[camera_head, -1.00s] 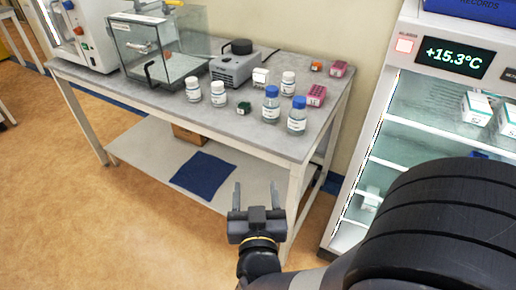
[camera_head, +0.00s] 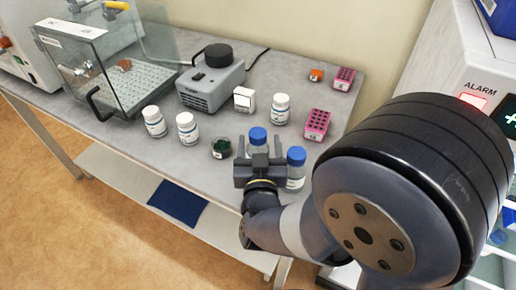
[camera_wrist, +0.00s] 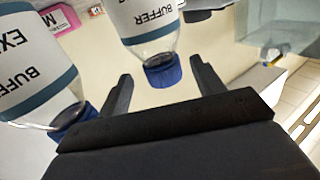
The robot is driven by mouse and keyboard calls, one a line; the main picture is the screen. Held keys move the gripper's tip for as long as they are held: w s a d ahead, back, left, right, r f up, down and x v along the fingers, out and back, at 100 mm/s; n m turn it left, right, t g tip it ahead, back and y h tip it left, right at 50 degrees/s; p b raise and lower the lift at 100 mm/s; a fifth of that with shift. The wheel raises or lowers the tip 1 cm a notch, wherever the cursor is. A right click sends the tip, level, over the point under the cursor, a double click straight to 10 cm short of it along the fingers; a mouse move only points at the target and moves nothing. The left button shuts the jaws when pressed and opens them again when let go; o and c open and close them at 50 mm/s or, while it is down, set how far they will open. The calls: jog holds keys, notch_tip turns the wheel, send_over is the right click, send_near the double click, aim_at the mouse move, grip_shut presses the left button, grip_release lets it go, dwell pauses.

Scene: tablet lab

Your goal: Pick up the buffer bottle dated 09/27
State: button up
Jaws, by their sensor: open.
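Two clear bottles with blue caps and white and blue labels stand near the bench's front edge. The farther buffer bottle (camera_head: 257,135) is partly hidden behind my gripper (camera_head: 260,143). The nearer buffer bottle (camera_head: 296,157) stands just right of it. My gripper is open and empty. In the wrist view, which looks upside down, one buffer bottle (camera_wrist: 150,25) shows its cap between and beyond my fingers (camera_wrist: 160,72). The other buffer bottle (camera_wrist: 35,75) is close at the left, its label reading "BUFFER EX". No date is readable on either label.
White-capped bottles (camera_head: 186,128) and a green-topped item (camera_head: 221,148) stand to the left. Another white-capped bottle (camera_head: 280,109) and a pink rack (camera_head: 317,124) are behind. A grey device (camera_head: 211,85) and a glass-sided box (camera_head: 100,60) stand farther left.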

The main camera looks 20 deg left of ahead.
aim_at(258, 132)
jog(key=shift+p+x, duration=0.65)
jog(key=shift+x, duration=1.7)
jog(key=shift+a+f, duration=0.15)
jog(key=shift+a, duration=0.05)
jog(key=shift+c, duration=0.4)
jog(key=shift+s, duration=0.1)
grip_shut()
